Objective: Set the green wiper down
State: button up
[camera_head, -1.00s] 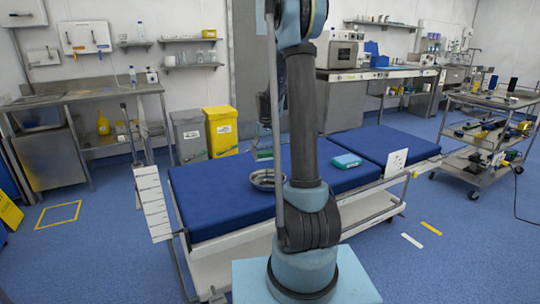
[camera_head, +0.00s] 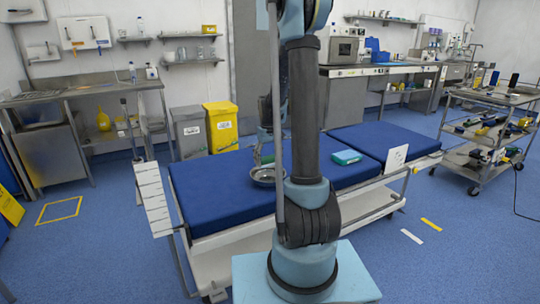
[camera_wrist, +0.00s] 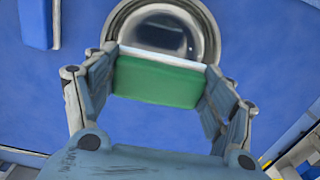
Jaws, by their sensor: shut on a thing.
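The green wiper (camera_wrist: 157,82), with a white strip along its far edge, is held between the two fingers of my gripper (camera_wrist: 158,84) in the wrist view. A round metal bowl (camera_wrist: 204,22) lies just beyond the wiper in that view, and the wiper overlaps its near rim. In the head view the bowl (camera_head: 256,181) rests on the blue operating table (camera_head: 212,200), partly hidden by my arm. My gripper (camera_head: 262,156) is low over the table by the bowl, small and partly hidden. I cannot tell whether the wiper touches the table.
A teal box (camera_head: 347,157) lies on the table right of my arm. A white card (camera_head: 395,158) stands at the table's right side. The table's left part is bare. A yellow bin (camera_head: 221,128) and a grey bin (camera_head: 188,131) stand behind; a loaded trolley (camera_head: 490,140) stands right.

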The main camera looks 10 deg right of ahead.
aim_at(268, 170)
jog(key=shift+f, duration=3.1)
jog(key=o, duration=1.5)
jog(key=shift+c, duration=0.2)
jog(key=shift+r, duration=3.55)
